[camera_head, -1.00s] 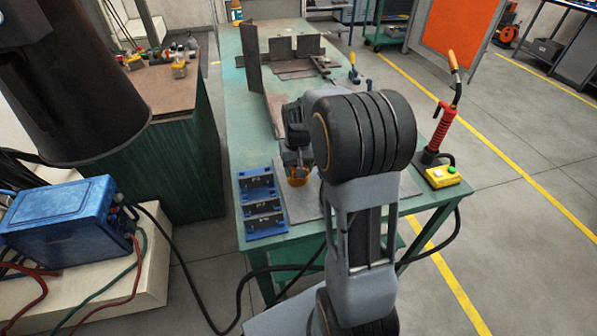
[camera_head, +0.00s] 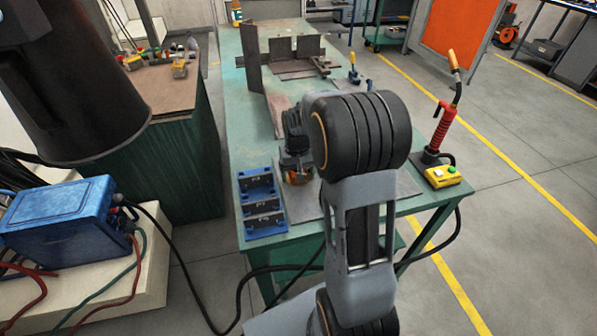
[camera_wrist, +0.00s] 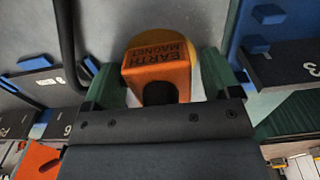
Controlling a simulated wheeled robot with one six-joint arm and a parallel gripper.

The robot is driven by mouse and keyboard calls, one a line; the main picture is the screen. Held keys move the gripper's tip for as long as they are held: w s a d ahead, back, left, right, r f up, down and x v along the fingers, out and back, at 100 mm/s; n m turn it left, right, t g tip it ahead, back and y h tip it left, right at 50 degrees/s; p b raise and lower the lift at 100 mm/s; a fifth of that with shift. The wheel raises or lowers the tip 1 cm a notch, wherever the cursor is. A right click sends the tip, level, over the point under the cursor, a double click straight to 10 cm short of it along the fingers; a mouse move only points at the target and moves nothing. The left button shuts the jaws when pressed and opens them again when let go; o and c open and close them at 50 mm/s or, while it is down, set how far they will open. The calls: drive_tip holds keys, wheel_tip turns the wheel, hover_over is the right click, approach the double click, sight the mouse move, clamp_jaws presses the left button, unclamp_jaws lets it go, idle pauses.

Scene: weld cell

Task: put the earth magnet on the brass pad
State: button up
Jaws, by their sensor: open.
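The earth magnet (camera_wrist: 160,72) is an orange block with its name on top, between the two green fingers of my gripper (camera_wrist: 160,78) in the wrist view. My gripper is open, with the fingers at either side of the block. A round yellow surface (camera_wrist: 143,42), which looks like the brass pad, shows from behind and under the magnet. The magnet appears to rest on it, but the contact is hidden. In the head view a small orange part of the magnet (camera_head: 298,179) shows below my dark gripper (camera_head: 296,158); the pad cannot be made out there.
A blue rack (camera_head: 262,206) with dark numbered blocks stands left of the gripper on the green bench (camera_head: 240,120). A grey plate (camera_head: 310,205) lies under the work area. Upright steel plates (camera_head: 308,46) stand farther back. A red torch (camera_head: 440,130) and yellow button box (camera_head: 442,176) are at right.

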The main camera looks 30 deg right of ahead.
drive_tip(key=shift+r, duration=0.1)
wheel_tip(320, 180, up, 11)
drive_tip(key=shift+r+p, duration=0.1)
drive_tip(key=shift+p, duration=0.75)
drive_tip(key=shift+s+a+r, duration=0.1)
drive_tip(key=shift+a+r, duration=0.05)
drive_tip(key=shift+r, duration=0.15)
drive_tip(key=s+a+n+t, duration=0.1)
drive_tip(key=s+a, duration=0.3)
drive_tip(key=s, duration=0.3)
drive_tip(key=s+a+f+n+t, duration=0.1)
drive_tip(key=s+a+t, duration=0.1)
drive_tip(key=s+a, duration=0.3)
drive_tip(key=s, duration=0.3)
drive_tip(key=shift+s+f, duration=0.3)
